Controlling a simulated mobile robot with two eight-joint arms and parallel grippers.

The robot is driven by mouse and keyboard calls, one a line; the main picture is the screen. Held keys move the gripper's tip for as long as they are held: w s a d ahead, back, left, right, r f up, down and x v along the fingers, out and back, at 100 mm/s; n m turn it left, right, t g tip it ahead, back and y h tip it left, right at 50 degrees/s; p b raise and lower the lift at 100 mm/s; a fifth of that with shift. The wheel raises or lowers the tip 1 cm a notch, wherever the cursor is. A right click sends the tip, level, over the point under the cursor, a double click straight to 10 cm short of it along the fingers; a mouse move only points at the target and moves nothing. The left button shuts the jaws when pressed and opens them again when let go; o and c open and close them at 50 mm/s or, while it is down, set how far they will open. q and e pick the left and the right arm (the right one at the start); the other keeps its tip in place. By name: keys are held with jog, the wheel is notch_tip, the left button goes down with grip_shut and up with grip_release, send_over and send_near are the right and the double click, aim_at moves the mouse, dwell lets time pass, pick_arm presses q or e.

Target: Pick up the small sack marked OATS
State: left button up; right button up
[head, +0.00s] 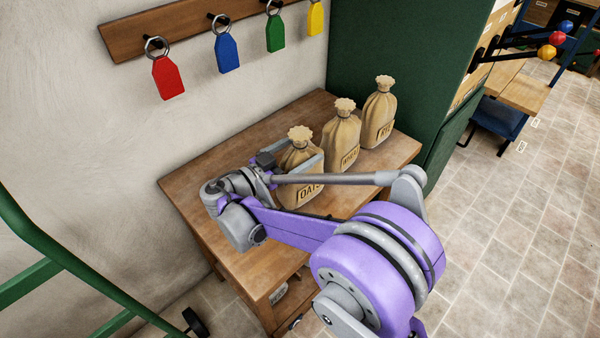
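The small tan sack marked OATS (301,159) stands on the wooden table, nearest me in a row of three tied sacks. My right gripper (290,164) is at this sack, with a finger showing on each side of its upper body. The purple and grey arm crosses in front and hides part of the sack's lower half and label. I cannot tell whether the fingers press on the sack or stand slightly apart from it. The sack looks upright. My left gripper is not in view.
A middle sack (342,135) and a sack marked RYE (379,112) stand behind on the wooden table (190,179). A green cabinet side (390,45) rises beyond. Coloured tags hang from a wall rack (165,27). A green rail (70,270) is at lower left; tiled floor lies right.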

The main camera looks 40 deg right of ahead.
grip_shut()
dwell(0.3)
